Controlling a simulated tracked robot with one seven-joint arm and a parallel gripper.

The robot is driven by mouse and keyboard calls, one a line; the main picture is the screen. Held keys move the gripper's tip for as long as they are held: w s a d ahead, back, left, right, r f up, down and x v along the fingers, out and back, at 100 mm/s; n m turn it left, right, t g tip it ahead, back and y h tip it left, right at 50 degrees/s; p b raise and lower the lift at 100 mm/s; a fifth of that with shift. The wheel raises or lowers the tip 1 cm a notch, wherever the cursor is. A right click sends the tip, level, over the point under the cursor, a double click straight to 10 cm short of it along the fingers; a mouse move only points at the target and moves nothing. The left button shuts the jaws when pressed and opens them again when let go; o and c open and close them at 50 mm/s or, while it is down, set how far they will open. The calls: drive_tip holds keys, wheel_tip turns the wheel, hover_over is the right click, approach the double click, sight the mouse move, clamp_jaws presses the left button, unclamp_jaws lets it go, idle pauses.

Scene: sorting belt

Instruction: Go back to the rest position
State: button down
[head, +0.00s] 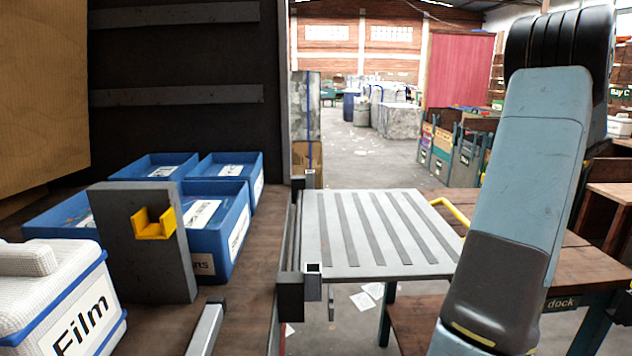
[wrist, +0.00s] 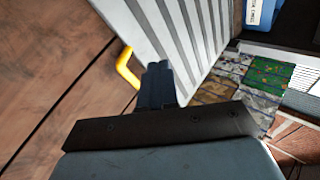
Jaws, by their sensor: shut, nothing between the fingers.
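My gripper (wrist: 160,82) shows in the wrist view with its dark fingers together and nothing between them. It hangs over the area by the edge of the grey striped platform (wrist: 165,25) and its yellow handle (wrist: 126,68). In the head view my blue-grey arm stands at the right, and the gripper itself is out of sight. The striped platform (head: 385,232) lies to the left of my arm there, with its yellow handle (head: 450,212) partly behind my arm.
A grey upright plate with a yellow bracket (head: 154,222) stands at the left, before blue bins (head: 238,222). A white box labelled Film (head: 75,300) is at the lower left. A wooden table (head: 590,262) is right of the platform. Papers lie on the floor.

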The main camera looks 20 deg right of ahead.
drive_tip(key=w+a+r+n+g+h, duration=0.1)
drive_tip(key=a+r+h, duration=0.15)
drive_tip(key=a, duration=1.15)
drive_tip(key=w+a+r+n+g+h, duration=0.15)
drive_tip(key=a+r, duration=0.25)
drive_tip(key=a, duration=0.9)
drive_tip(key=s+a+f+n+t+h, duration=0.1)
drive_tip(key=s+a+n, duration=0.1)
drive_tip(key=s+a, duration=0.6)
drive_tip(key=s+a+f+n+t+h, duration=0.1)
drive_tip(key=s+a+n+h, duration=0.1)
drive_tip(key=s+a, duration=0.5)
drive_tip(key=a, duration=0.5)
drive_tip(key=shift+s+a+f+n+t, duration=0.3)
drive_tip(key=shift+s+f+n+t, duration=0.05)
drive_tip(key=shift+a, duration=0.1)
